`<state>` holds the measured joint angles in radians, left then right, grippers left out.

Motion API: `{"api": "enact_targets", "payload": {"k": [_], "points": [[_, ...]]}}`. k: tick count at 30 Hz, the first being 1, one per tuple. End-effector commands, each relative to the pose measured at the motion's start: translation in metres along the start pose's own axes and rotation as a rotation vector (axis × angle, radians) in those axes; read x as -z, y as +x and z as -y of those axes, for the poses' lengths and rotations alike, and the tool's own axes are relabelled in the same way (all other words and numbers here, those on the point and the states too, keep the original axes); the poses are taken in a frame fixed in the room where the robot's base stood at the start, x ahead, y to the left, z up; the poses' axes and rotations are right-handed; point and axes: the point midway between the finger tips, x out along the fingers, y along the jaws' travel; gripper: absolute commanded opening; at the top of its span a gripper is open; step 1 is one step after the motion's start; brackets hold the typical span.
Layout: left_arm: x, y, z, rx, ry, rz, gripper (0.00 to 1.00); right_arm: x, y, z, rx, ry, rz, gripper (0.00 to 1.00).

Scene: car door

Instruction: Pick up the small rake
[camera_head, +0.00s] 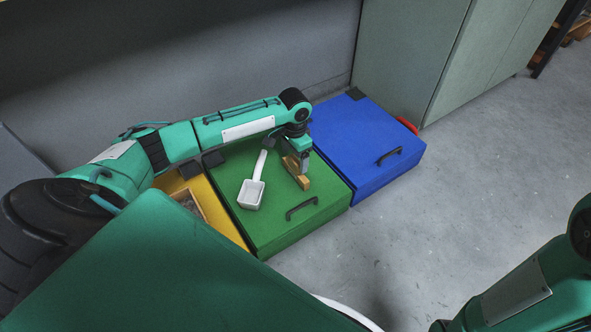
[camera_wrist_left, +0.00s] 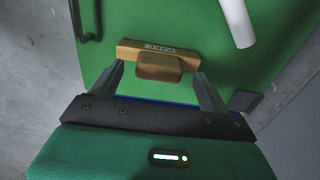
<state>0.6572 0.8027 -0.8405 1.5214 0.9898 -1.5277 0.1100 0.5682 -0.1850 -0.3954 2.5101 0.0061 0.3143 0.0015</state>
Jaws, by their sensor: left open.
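A small wooden piece (camera_head: 303,182) with a dark-lettered bar lies on the green box lid (camera_head: 285,225). No tines show, so I cannot tell whether it is the small rake. In the left wrist view the wooden piece (camera_wrist_left: 158,55) has a bar and a thicker block toward me. My left gripper (camera_head: 298,165) is above the lid at this piece. Its open fingers (camera_wrist_left: 159,72) stand on either side of the block, and I cannot tell if they touch it. My right arm shows at the lower right, but its gripper is out of view.
A blue box (camera_head: 365,140) stands right, a yellow one (camera_head: 222,222) left. Grey cabinets (camera_head: 440,50) stand behind; the floor (camera_head: 460,190) at right is clear.

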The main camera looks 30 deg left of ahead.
Motion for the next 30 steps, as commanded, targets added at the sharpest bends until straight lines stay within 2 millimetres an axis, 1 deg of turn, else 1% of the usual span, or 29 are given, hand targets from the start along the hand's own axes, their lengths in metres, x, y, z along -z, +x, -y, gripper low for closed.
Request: {"api": "enact_targets", "payload": {"k": [1, 6, 9, 16, 17, 18, 23, 24, 30], "points": [[0.002, 0.011, 0.000, 0.000, 0.000, -0.001, 0.80, 0.003, -0.011, 0.002, 0.001, -0.001, 0.000, 0.00], [0.003, 0.029, -0.001, 0.001, 0.000, -0.001, 0.80, 0.009, -0.021, 0.005, -0.005, 0.000, -0.010, 0.00], [0.003, 0.033, -0.001, 0.001, 0.000, -0.001, 0.80, 0.012, -0.019, 0.006, -0.012, 0.005, -0.021, 0.00], [0.003, 0.032, -0.001, 0.001, 0.000, -0.001, 0.80, 0.012, -0.015, 0.007, -0.012, 0.007, -0.025, 0.00], [0.003, 0.032, -0.001, 0.001, 0.000, -0.001, 0.78, 0.012, -0.015, 0.006, -0.012, 0.007, -0.025, 0.00], [0.003, 0.032, -0.001, 0.001, 0.000, -0.001, 0.70, 0.012, -0.015, 0.006, -0.012, 0.007, -0.025, 0.00], [0.003, 0.032, -0.001, 0.001, 0.000, -0.001, 0.39, 0.012, -0.016, 0.006, -0.012, 0.007, -0.023, 0.00], [0.003, 0.032, -0.001, 0.001, 0.000, -0.001, 0.31, 0.011, -0.016, 0.006, -0.012, 0.006, -0.023, 0.00], [0.003, 0.032, -0.001, 0.001, 0.000, -0.001, 0.30, 0.011, -0.017, 0.006, -0.008, 0.005, -0.021, 0.00]]}}
